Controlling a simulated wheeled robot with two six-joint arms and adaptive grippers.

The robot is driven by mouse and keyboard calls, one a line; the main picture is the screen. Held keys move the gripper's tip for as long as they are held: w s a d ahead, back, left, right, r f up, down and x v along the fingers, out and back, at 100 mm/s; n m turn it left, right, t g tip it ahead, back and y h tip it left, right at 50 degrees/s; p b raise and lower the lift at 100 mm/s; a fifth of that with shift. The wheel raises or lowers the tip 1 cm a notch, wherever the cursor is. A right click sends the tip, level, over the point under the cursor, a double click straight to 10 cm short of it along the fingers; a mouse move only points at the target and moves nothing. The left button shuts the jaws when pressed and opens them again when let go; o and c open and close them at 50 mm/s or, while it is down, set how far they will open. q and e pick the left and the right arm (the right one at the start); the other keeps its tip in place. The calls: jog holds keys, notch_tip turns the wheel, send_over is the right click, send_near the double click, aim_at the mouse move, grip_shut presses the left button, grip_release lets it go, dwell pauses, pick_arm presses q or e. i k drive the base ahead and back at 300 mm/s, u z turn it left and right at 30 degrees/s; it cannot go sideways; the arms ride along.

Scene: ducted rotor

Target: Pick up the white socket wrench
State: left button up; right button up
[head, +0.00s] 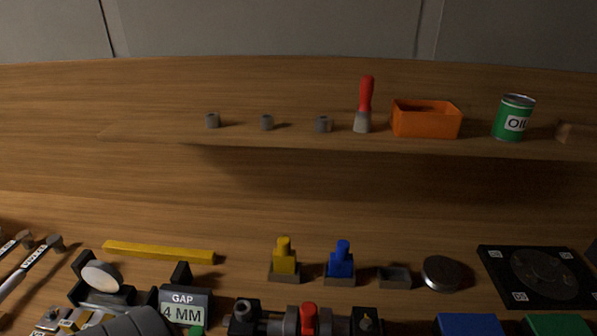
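Two socket wrenches lie at the far left of the head view, both cut off by the picture's edge. The nearer socket wrench (27,270) has a pale shaft with a small marked label and a dark grey round socket at its upper right end. The other socket wrench (14,243) lies behind it, with a similar pale shaft and grey socket. I cannot tell for sure which one is the white one.
A yellow bar (160,252) lies right of the wrenches. A black stand with a pale disc (101,276) and a gap sign (184,306) are nearby. Yellow (285,258) and blue (341,262) pegs stand mid-table. A raised shelf behind holds an orange bin (426,121) and oil can (513,118).

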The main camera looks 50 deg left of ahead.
aim_at(55, 241)
jog(key=z, duration=0.25)
jog(key=k, duration=1.85)
jog(key=u, duration=1.5)
jog(key=i, duration=0.5)
jog(key=u, duration=0.05)
